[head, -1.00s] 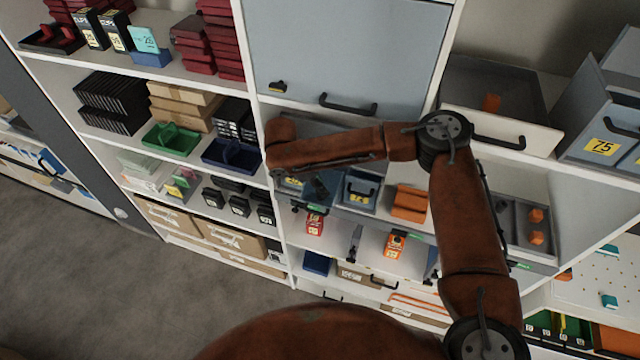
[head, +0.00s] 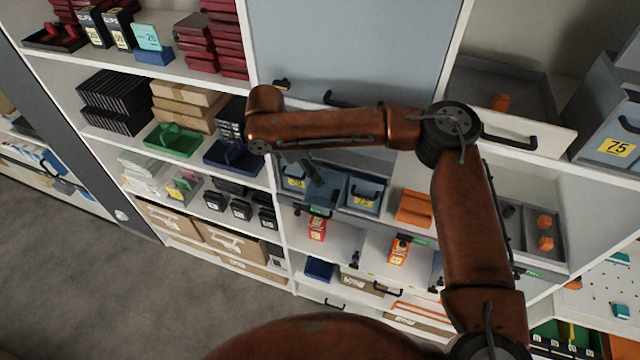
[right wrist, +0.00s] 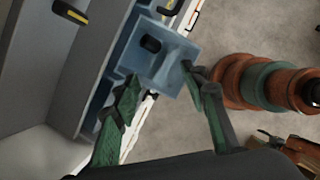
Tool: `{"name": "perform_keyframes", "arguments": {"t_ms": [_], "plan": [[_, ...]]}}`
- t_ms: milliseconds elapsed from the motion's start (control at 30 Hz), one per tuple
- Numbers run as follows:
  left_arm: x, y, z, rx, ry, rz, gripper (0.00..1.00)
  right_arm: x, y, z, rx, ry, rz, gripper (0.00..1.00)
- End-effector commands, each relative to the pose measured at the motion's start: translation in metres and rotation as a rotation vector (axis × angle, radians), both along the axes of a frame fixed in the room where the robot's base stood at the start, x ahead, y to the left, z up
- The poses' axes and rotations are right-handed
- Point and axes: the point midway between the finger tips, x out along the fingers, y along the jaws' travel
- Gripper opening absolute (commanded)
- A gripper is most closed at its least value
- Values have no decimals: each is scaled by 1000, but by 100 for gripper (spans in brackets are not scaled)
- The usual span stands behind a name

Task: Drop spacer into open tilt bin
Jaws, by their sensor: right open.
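My right gripper (head: 314,175) is over the middle shelf, mostly dark and small in the head view. Just beyond the tips is a blue-grey open tilt bin (right wrist: 180,60). A short dark cylinder, which looks like the spacer (right wrist: 150,44), appears to lie in it, apart from the fingers. In the head view the open bin (head: 328,196) sits below the gripper, partly covered by it; I cannot make out the spacer there. My left gripper is not in view.
Labelled blue bins (head: 365,193) stand beside the open bin. A grey tray (head: 527,246) on the right holds a dark cylinder and orange pieces. An open drawer (head: 515,128) juts out above it. A large grey-blue door panel (head: 350,50) is behind my arm.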

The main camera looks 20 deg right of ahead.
Motion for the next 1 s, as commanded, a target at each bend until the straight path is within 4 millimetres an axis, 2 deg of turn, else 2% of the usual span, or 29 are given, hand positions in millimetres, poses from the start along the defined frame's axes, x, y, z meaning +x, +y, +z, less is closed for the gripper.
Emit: {"name": "perform_keyframes", "arguments": {"t_ms": [200,400,867,967,1000], "plan": [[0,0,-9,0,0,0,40,-1,12,27,0,0,0,40],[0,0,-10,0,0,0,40,-2,15,36,0,0,0,40],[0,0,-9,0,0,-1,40,-2,15,34,1,2,1,40],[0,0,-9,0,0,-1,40,-4,20,19,11,10,12,40],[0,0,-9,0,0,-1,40,-5,23,8,21,14,19,40]]}}
